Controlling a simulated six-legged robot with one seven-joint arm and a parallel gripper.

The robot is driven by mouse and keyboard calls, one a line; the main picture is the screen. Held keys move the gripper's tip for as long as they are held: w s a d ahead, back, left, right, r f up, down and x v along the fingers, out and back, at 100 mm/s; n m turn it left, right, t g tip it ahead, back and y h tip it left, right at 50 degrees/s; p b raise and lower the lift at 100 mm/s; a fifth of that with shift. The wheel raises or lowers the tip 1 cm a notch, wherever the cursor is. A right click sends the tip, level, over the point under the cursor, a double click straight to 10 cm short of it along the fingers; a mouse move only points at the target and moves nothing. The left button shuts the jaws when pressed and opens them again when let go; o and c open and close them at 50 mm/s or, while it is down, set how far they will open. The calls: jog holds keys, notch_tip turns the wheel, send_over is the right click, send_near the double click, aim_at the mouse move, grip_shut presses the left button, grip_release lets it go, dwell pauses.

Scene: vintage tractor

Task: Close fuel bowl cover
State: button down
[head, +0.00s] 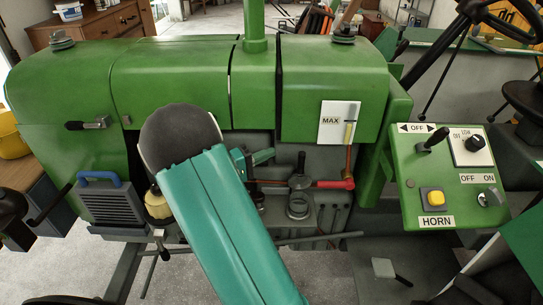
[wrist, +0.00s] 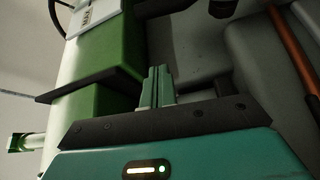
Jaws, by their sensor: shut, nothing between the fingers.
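The fuel bowl (head: 298,207) is a grey round cup low on the tractor's side in the head view. A dark round piece with a knob (head: 300,181), which looks like its cover, shows just above and behind the bowl's rim. The bowl's mouth looks uncovered. My gripper (wrist: 157,87) shows in the wrist view, its two teal fingers together and empty. Neither bowl nor cover can be made out in the wrist view. In the head view my teal arm hides most of the gripper, left of the bowl, so its exact distance is unclear.
A red-handled lever (head: 338,183) lies right of the cover. A MAX gauge (head: 339,122) is above it. A control panel (head: 447,178) stands at right. A grey grille box with a blue handle (head: 108,200) is at left. An orange-brown rod (wrist: 291,52) shows in the wrist view.

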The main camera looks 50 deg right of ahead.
aim_at(300, 171)
jog(key=f+x, duration=0.1)
jog(key=x, duration=0.7)
jog(key=s+a, duration=0.2)
jog(key=s, duration=0.1)
jog(key=shift+s+a+r, duration=0.15)
jog(key=shift+a+r, duration=0.05)
jog(key=shift+a, duration=0.15)
jog(key=shift+s, duration=0.1)
